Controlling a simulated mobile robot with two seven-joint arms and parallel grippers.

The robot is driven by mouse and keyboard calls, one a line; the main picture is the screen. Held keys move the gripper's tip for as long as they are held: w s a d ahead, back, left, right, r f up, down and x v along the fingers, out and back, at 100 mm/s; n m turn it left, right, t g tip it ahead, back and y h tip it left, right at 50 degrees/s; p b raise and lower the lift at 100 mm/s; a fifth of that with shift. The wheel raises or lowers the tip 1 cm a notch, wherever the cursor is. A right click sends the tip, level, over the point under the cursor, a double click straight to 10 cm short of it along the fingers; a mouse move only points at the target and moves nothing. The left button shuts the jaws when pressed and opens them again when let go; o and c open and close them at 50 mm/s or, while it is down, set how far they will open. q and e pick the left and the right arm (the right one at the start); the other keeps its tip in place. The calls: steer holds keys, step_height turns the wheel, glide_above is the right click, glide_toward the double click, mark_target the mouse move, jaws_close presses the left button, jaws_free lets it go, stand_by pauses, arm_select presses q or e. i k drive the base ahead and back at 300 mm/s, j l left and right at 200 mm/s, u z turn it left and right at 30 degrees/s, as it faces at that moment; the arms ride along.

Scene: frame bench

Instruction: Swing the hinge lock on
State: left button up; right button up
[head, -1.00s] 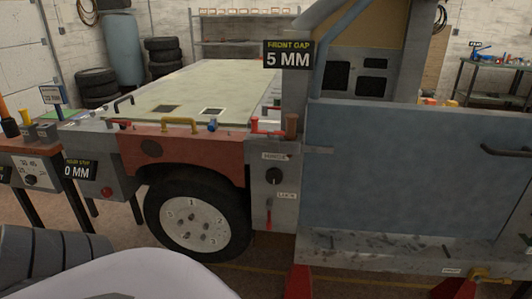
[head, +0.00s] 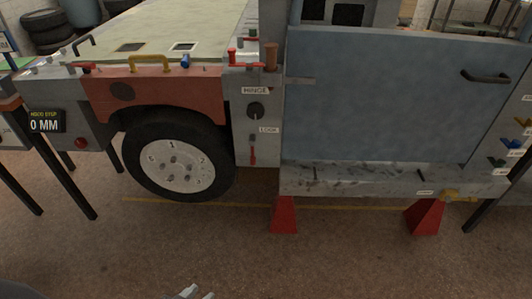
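The hinge panel is a grey upright post (head: 241,135) between the red fender and the blue door (head: 380,95). It carries a HINGE label (head: 255,91), a round black knob (head: 256,110), a LOCK label (head: 268,130) and a small red lever (head: 253,155) hanging upright below. My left gripper (head: 197,294) just shows at the bottom edge, low in front of the wheel and well away from the panel. Its two grey tips look apart with nothing between them; the rest is cut off. My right gripper is not in view.
A red fender (head: 155,90) and wheel (head: 178,165) stand left of the panel. A grey sill (head: 390,181) on red stands (head: 284,214) runs below the door. A table with a 0 MM sign (head: 45,121) is at left. The floor in front is clear.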

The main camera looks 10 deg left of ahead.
mark_target(252, 137)
steer(key=u, duration=0.45)
steer(key=i+l, duration=0.3)
steer(key=i, duration=0.2)
steer(key=i+l+z, duration=0.1)
steer(key=i+l, duration=0.15)
steer(key=i, duration=0.3)
